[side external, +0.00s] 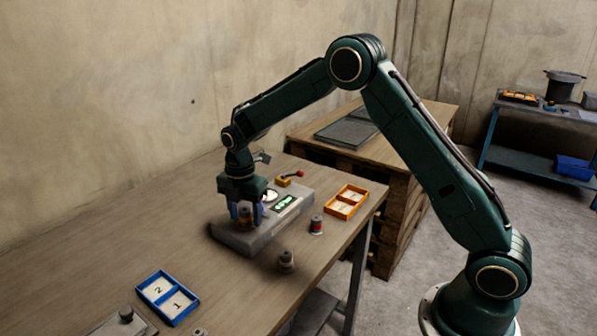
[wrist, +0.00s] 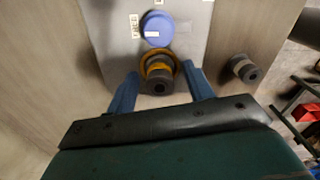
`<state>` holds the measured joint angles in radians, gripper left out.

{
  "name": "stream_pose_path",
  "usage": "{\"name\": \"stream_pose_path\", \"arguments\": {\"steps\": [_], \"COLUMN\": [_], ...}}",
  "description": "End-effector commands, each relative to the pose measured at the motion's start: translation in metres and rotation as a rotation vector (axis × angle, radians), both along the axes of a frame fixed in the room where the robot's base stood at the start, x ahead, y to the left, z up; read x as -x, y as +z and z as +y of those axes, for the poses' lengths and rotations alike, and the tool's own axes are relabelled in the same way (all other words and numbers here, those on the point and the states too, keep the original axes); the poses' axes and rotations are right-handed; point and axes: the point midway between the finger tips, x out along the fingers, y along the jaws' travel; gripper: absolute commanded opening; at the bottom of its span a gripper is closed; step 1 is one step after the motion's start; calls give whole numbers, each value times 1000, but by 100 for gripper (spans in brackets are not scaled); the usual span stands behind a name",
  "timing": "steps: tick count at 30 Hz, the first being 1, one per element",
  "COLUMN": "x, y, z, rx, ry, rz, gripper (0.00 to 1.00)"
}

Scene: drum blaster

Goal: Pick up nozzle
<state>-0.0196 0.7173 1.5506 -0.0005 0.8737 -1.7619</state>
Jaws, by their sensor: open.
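A nozzle-like part with a dark grey end and an orange band (wrist: 158,72) stands upright on the grey device (side external: 262,236). It also shows between my fingers in the side view (side external: 245,216). My gripper (wrist: 160,74) is open, with one blue finger on each side of this part. My gripper (side external: 247,210) points down over the device's near left part in the side view. Whether the fingers touch the part cannot be told. The part's lower end is hidden in the wrist view.
A similar grey part (side external: 288,260) stands on the table beside the device, also in the wrist view (wrist: 243,69). A red-banded part (side external: 317,225) and an orange tray (side external: 347,187) are to the right. A blue tray (side external: 151,291) is at front left.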

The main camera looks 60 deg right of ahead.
Motion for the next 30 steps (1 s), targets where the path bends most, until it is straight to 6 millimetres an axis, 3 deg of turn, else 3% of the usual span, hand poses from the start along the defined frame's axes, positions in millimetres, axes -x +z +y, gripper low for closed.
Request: {"name": "stream_pose_path", "arguments": {"steps": [1, 9, 20, 30], "x": [0, 0, -1, -1], "y": [0, 0, 4, 38], "z": [0, 0, 0, 0], "rx": [0, 0, 0, 0], "ry": [0, 0, 0, 0], "rz": [0, 0, -2, -5], "gripper": [50, 0, 0, 0]}}
